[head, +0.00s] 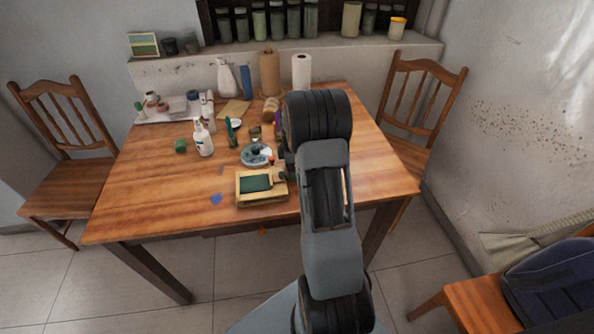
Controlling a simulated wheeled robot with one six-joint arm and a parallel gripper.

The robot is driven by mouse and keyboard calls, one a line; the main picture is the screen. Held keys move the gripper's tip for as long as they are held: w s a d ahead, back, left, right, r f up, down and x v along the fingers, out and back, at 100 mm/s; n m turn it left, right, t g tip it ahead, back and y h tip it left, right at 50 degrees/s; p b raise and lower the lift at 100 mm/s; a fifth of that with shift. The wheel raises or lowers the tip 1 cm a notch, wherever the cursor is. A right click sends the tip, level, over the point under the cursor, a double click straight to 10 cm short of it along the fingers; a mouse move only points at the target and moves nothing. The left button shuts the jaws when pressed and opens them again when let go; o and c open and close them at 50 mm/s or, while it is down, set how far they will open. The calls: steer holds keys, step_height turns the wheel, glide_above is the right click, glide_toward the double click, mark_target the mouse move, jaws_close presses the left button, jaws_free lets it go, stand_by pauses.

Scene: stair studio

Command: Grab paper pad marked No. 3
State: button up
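No marking "No. 3" is readable in the head view, so I cannot tell which thing is the paper pad. A tan, box-like item with a dark green top (257,184) lies near the front edge of the wooden table (150,209). A flat tan sheet or pad (235,110) lies farther back, left of the paper rolls. My arm rises in front of the table's right half and hides part of it. I cannot make out my gripper's fingers; they seem hidden behind my arm.
Paper rolls (301,71) stand at the back. Chairs (68,187) flank the table. The table's front left is mostly clear.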

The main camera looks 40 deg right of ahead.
steer(key=shift+f, duration=0.35)
steer(key=c, duration=1)
